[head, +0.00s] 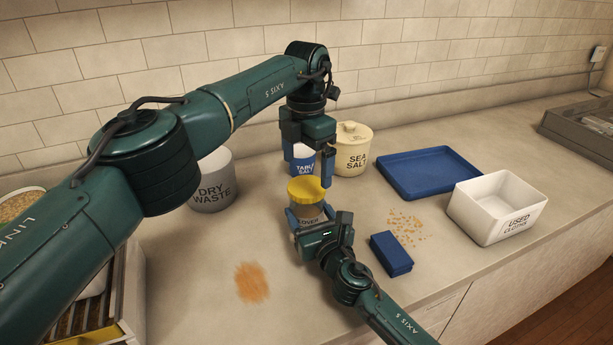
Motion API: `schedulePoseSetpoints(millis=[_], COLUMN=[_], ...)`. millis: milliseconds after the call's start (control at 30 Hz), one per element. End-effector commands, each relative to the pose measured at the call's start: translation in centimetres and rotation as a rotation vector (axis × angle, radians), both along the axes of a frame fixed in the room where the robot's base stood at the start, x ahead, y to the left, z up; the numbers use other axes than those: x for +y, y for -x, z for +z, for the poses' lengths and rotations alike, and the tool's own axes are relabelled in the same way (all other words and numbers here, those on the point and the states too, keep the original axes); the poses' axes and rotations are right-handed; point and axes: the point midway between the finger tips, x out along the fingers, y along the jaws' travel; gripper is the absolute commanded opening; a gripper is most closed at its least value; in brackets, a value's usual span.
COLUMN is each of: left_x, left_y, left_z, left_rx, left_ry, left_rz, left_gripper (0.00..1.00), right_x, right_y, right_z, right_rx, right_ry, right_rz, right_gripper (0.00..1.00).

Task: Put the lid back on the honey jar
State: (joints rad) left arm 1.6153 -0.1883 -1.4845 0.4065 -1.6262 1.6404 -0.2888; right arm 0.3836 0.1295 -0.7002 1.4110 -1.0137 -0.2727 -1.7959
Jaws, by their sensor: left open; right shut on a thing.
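The honey jar (307,213) stands upright on the counter in the middle, its label partly hidden and ending in "LOVER". The yellow lid (306,190) sits on top of the jar and looks about level; I cannot tell whether it is tight. My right gripper (310,216) is shut on the jar's body from the front, with blue fingertips at its sides. My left gripper (308,172) is open and points down just above and behind the lid, with nothing seen between its fingers.
Behind stand a table salt jar (301,160), a sea salt canister (352,158) and a dry waste bin (213,188). To the right are a blue tray (428,172), a used cloths box (482,218), a blue block (391,254) and crumbs (407,228). An orange-brown smear (251,283) lies front left.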

Motion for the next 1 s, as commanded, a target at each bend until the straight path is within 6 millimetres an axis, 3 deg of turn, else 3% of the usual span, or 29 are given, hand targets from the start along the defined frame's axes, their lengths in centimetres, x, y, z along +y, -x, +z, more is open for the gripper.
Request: schedulePoseSetpoints(millis=[200,500,533,800,1000], left_x=[-0.1,0.0,0.0,0.0,0.0], left_y=[0.0,0.0,0.0,0.0,0.0], left_z=[2.2,2.4,2.4,2.4,2.4], left_rx=[0.001,0.001,0.001,0.001,0.001], left_ry=[0.001,0.000,0.000,0.000,0.000], left_rz=[0.000,0.000,0.000,0.000,0.000], left_gripper=[0.96,0.96,0.96,0.96,0.96], right_x=[0.0,0.0,0.0,0.0,0.0], right_y=[0.0,0.0,0.0,0.0,0.0], right_z=[0.0,0.0,0.0,0.0,0.0], right_rx=[0.001,0.001,0.001,0.000,0.000], right_ry=[0.000,0.000,0.000,0.000,0.000], right_rz=[0.000,0.000,0.000,0.000,0.000], right_gripper=[0.00,0.00,0.66,0.88,0.89])
